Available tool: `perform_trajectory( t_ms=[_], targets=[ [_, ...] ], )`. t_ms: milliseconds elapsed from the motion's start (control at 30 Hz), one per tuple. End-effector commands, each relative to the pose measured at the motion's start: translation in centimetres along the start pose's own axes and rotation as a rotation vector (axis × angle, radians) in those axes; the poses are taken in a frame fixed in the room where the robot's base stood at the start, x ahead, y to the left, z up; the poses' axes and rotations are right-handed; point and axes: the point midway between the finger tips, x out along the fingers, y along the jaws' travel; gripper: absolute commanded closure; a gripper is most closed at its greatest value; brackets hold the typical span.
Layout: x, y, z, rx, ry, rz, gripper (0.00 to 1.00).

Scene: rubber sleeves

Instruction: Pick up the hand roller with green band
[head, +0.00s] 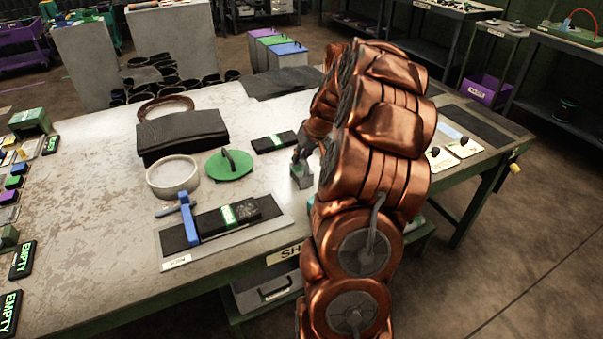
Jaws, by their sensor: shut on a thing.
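My gripper (304,155) is small in the head view, just left of my copper arm, low over the table's right part. Its jaws are shut on a small grey thing with a touch of green, which seems to be the hand roller with green band (301,178). Part of it is hidden by the jaws and arm. I cannot tell whether it touches the table. A black block with a green band (275,142) lies just left of my gripper. Another black block with a green band (240,210) lies on a dark mat (278,222) at the front.
A blue T-shaped tool (188,220) is on the mat. A green disc with a handle (229,166), a pale ring (173,176) and black sheets (182,134) stand behind. Small cards (463,147) lie on the right. The table's left middle (95,190) is bare.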

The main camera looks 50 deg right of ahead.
Motion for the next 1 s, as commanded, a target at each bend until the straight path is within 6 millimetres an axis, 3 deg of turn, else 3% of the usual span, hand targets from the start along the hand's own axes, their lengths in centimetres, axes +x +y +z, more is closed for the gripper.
perform_trajectory(
  t_ms=[433, 800, 1000],
  targets=[
    [-0.7, -0.1, -0.4, 0.000, 0.004, 0.002, 1.00],
    [-6.4, -1.3, -2.9, -0.002, 0.010, 0.004, 1.00],
    [-8.4, -1.8, -3.6, -0.001, 0.004, 0.002, 1.00]
  ],
)
